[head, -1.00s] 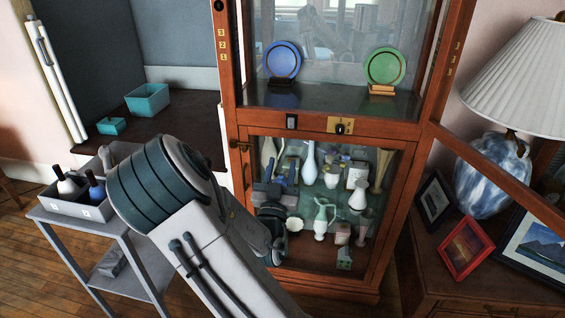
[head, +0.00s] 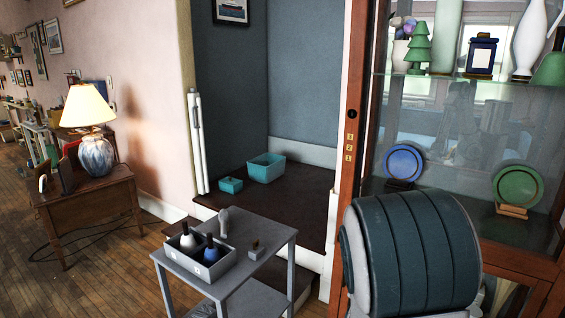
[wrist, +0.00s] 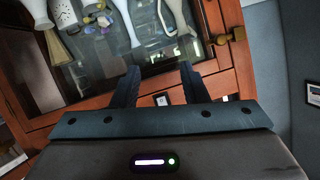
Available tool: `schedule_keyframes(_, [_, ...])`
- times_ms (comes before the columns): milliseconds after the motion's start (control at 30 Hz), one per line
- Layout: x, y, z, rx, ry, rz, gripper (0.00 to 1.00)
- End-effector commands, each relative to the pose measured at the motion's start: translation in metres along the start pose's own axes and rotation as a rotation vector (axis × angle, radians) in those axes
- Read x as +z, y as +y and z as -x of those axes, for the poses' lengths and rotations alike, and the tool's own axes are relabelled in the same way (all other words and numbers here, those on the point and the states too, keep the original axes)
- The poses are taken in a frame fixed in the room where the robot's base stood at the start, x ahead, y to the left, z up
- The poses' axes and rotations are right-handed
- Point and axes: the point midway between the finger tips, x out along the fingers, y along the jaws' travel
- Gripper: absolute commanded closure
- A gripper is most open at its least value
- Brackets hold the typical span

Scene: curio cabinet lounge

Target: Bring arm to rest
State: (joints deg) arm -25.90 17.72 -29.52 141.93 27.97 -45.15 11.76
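My gripper (wrist: 159,77) shows in the wrist view with its two dark fingers apart and nothing between them. It is open in front of the wooden frame of the curio cabinet (wrist: 215,85). My arm (head: 412,255) shows in the head view only as a large dark ribbed link at the lower right. It hides part of the cabinet (head: 352,100), and the rest of the arm and the gripper are out of that view.
A grey trolley (head: 265,262) with a divided tray (head: 222,268) holding two bottles stands left of my arm. Teal boxes (head: 265,170) sit on a dark ledge. Glassware (wrist: 120,20) lies beyond the frame in the wrist view.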

Motion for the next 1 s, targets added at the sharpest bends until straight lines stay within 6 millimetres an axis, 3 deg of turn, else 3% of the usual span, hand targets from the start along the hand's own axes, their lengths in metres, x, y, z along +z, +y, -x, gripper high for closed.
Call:
schedule_keyframes(33, [-0.009,-0.008,0.011,-0.023,-0.069,-0.014,0.60])
schedule_keyframes(200, [-0.013,-0.031,0.051,-0.109,-0.309,0.006,0.60])
schedule_keyframes(467, [-0.032,-0.048,0.138,-0.230,-0.608,0.147,0.60])
schedule_keyframes(633, [-0.051,-0.040,0.202,-0.267,-0.762,0.295,0.60])
schedule_keyframes(800, [-0.069,-0.019,0.260,-0.251,-0.884,0.452,0.60])
schedule_keyframes(1000, [-0.079,0.003,0.298,-0.208,-0.964,0.563,0.60])
